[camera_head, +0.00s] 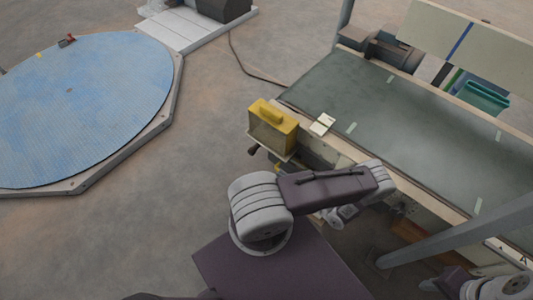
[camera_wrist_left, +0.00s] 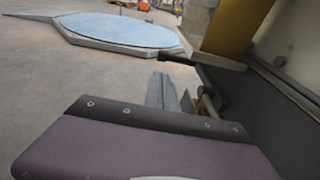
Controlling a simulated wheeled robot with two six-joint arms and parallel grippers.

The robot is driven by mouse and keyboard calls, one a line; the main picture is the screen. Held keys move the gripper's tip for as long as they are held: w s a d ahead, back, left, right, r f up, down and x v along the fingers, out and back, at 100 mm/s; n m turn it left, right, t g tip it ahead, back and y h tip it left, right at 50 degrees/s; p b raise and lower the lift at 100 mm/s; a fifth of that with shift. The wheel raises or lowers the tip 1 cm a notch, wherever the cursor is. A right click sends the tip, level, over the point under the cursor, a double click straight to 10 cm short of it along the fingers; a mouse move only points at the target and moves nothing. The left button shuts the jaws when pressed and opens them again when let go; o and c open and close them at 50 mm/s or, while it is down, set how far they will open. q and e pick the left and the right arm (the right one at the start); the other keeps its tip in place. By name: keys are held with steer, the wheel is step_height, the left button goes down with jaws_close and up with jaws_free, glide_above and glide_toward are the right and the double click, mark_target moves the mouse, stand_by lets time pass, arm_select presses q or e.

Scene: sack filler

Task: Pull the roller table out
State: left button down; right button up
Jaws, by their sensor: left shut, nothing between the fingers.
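A long table (camera_head: 370,105) with a dark grey-green top and pale edges runs across the right side of the head view. I see no separate rollers on it, so I cannot tell whether it is the roller table. My left gripper (camera_wrist_left: 165,92) is shut and empty in the left wrist view, low beside the table's front side. In the head view my forearm mostly hides it. A dark knob (camera_head: 253,150) sticks out below the yellow box (camera_head: 272,128) at the table's front left corner. My right gripper is not clearly visible.
A large blue disc (camera_head: 80,100) on a grey base lies on the floor at left. A grey slanting post (camera_head: 460,235) crosses at lower right. A teal bin (camera_head: 484,97) stands behind the table. The floor between disc and table is clear apart from a cable (camera_head: 245,70).

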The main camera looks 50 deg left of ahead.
arm_select(q)
steer(key=b+x, duration=0.4)
steer(key=x, duration=0.9)
steer(key=shift+s+a, duration=0.2)
steer(key=shift+a, duration=0.05)
steer(key=shift+f, duration=0.1)
